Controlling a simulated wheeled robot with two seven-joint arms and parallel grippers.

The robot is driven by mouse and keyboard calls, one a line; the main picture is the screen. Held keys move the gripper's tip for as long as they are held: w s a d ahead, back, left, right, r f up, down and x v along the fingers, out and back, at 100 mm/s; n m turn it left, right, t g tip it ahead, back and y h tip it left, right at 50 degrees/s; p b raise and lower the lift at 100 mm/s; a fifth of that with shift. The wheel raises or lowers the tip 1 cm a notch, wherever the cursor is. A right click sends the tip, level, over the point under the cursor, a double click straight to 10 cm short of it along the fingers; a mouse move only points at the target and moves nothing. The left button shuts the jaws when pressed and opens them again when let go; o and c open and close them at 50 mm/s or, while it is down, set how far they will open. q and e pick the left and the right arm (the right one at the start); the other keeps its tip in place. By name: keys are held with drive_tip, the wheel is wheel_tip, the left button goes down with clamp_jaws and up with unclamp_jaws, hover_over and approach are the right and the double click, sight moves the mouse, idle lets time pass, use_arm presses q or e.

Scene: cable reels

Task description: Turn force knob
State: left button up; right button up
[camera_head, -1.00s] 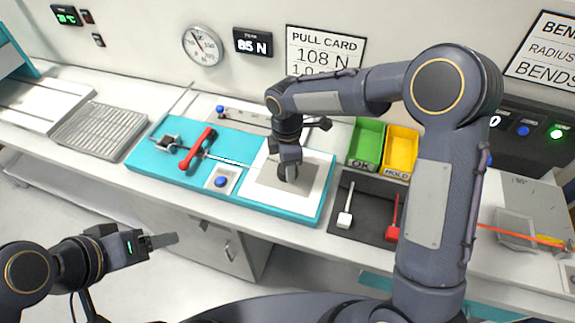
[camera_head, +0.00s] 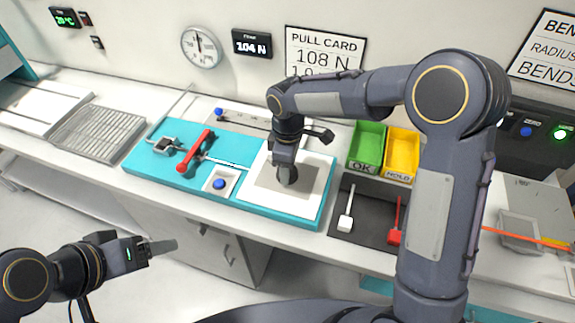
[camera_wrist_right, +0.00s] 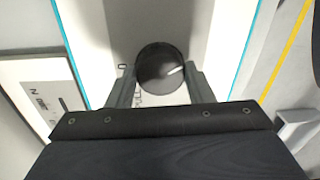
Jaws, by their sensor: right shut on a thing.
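The force knob (camera_wrist_right: 162,67) is a round black knob with a light pointer mark, on a grey plate of the teal-edged rig. In the right wrist view my right gripper (camera_wrist_right: 158,84) has its fingers on either side of it, shut on it. In the head view the right gripper (camera_head: 287,172) reaches down and mostly hides the knob (camera_head: 288,180). The peak display (camera_head: 252,43) reads 104 N. The pull card (camera_head: 325,56) reads 108 N. A round dial gauge (camera_head: 202,47) hangs left of the display. My left gripper (camera_head: 160,247) is away from the rig, its jaw gap unclear.
A red-handled lever (camera_head: 196,151) and a blue button (camera_head: 219,184) are on the rig left of my right gripper. Green (camera_head: 367,147) and yellow (camera_head: 402,152) bins stand to the right. A dark tray (camera_head: 372,218) holds white and red tools.

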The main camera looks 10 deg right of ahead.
drive_tip(key=o, duration=1)
drive_tip(key=r, duration=0.7)
drive_tip(key=shift+w+r, duration=0.2)
drive_tip(key=shift+r, duration=0.2)
drive_tip(key=shift+d, duration=0.1)
drive_tip(key=s+d+r+m+t+y, duration=0.25)
drive_tip(key=s+d+m, duration=0.25)
drive_tip(key=s+d, duration=0.25)
drive_tip(key=s+d+r+m+t+y, duration=0.1)
drive_tip(key=s+d+r+m, duration=0.2)
drive_tip(key=s+d+m, duration=0.45)
drive_tip(key=s+a+f+m+t, duration=0.1)
drive_tip(key=s+f+m+t, duration=0.1)
drive_tip(key=s, duration=0.7)
drive_tip(key=shift+f+m+t, duration=0.35)
drive_tip(key=shift+f+m, duration=0.2)
drive_tip(key=shift+m, duration=0.1)
